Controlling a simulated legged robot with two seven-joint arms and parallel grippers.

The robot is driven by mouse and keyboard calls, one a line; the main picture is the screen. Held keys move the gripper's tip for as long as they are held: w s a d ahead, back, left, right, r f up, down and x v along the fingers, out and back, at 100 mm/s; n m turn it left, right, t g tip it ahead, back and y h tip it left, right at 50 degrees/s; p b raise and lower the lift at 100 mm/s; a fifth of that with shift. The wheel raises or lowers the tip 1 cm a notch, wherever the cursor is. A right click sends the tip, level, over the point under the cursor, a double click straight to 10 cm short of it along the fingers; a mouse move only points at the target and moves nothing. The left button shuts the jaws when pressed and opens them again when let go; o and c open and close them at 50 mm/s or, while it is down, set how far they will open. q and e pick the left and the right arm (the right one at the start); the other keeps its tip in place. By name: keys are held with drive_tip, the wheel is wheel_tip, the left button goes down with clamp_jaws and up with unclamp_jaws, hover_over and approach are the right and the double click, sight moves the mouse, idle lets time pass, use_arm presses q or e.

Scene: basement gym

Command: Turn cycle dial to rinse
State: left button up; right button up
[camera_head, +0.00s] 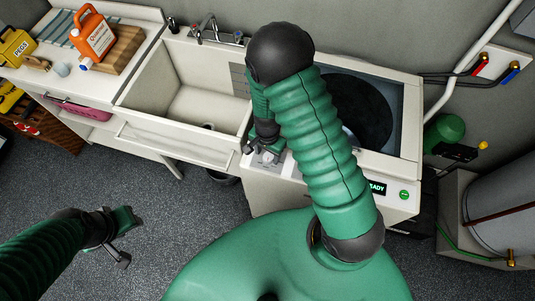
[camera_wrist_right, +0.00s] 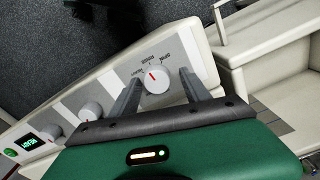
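The washer (camera_head: 400,170) has a slanted front panel with a row of round knobs. The cycle dial (camera_wrist_right: 155,79) is a white knob with a red mark, at the panel's end nearest the sink. In the head view my right gripper (camera_head: 262,152) is over the panel's left end. My left gripper (camera_head: 124,240) hangs over the floor, away from the washer.
Two more knobs (camera_wrist_right: 91,112) and a lit green display (camera_wrist_right: 27,142) lie along the panel. A sink (camera_head: 190,110) stands left of the washer. A counter left of that holds an orange jug (camera_head: 93,38). The floor (camera_head: 190,225) in front is mostly clear.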

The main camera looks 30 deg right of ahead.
sight(267, 156)
drive_tip(key=shift+s, duration=0.15)
wheel_tip(267, 156, up, 17)
drive_tip(key=shift+f+p, duration=0.15)
drive_tip(key=shift+p, duration=0.25)
